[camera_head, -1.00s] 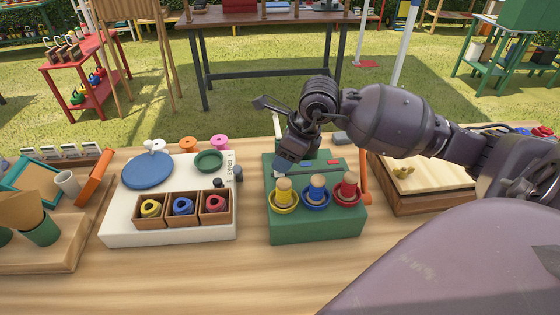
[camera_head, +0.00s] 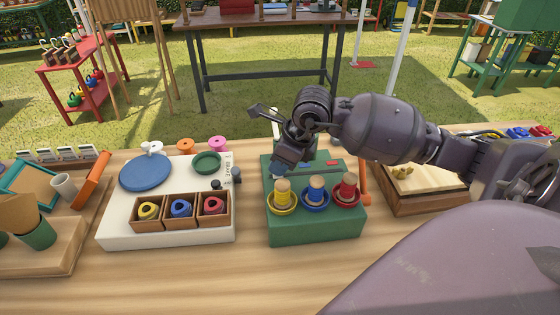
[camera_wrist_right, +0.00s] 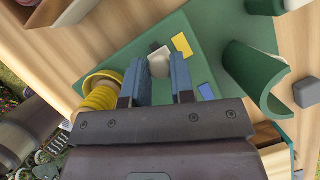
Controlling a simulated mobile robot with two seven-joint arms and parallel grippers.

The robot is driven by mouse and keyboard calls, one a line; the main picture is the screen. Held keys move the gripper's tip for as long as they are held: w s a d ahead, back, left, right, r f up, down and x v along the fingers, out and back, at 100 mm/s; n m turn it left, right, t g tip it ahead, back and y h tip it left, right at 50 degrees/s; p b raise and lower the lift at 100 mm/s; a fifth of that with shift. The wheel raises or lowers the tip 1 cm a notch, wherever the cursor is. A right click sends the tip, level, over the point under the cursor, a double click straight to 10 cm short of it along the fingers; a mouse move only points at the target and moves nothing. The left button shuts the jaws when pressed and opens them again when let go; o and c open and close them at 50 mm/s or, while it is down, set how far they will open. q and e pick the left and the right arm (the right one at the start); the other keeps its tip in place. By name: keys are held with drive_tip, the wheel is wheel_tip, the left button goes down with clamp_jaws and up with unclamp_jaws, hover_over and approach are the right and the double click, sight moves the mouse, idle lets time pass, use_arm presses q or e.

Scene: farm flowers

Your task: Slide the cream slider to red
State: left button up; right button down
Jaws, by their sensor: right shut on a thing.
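The green box (camera_head: 315,230) stands on the wooden table in front of me. Its top has a dark slot, with a red mark (camera_head: 333,162) near the slot's right end. My right gripper (camera_head: 277,170) is at the left part of the slot and hides the slider in the head view. In the right wrist view, the cream slider (camera_wrist_right: 160,62) shows between the two blue-grey fingers (camera_wrist_right: 156,88), beside a yellow mark (camera_wrist_right: 181,45). A blue mark (camera_wrist_right: 206,91) lies farther along. The gripper is shut on the slider. My left gripper is not in view.
Yellow, blue and red spools (camera_head: 316,189) stand in bowls at the box's front. A white board (camera_head: 120,228) with bins is to the left. An orange piece (camera_head: 364,185) stands at the box's right edge, before a wooden tray (camera_head: 400,203). The front table strip is clear.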

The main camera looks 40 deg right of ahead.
drive_tip(key=s+d, duration=0.1)
drive_tip(key=d, duration=0.1)
drive_tip(key=s+d+p, duration=0.1)
drive_tip(key=s+d, duration=0.1)
drive_tip(key=d, duration=0.1)
drive_tip(key=s+d+p, duration=0.1)
drive_tip(key=s+d, duration=0.1)
drive_tip(key=d, duration=0.1)
drive_tip(key=shift+d, duration=0.1)
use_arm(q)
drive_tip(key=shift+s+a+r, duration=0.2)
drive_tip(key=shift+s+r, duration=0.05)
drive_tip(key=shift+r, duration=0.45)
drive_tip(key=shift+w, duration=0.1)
use_arm(e)
drive_tip(key=c, duration=1)
unclamp_jaws()
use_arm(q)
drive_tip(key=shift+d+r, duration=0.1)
use_arm(e)
drive_tip(key=shift+o, duration=0.2)
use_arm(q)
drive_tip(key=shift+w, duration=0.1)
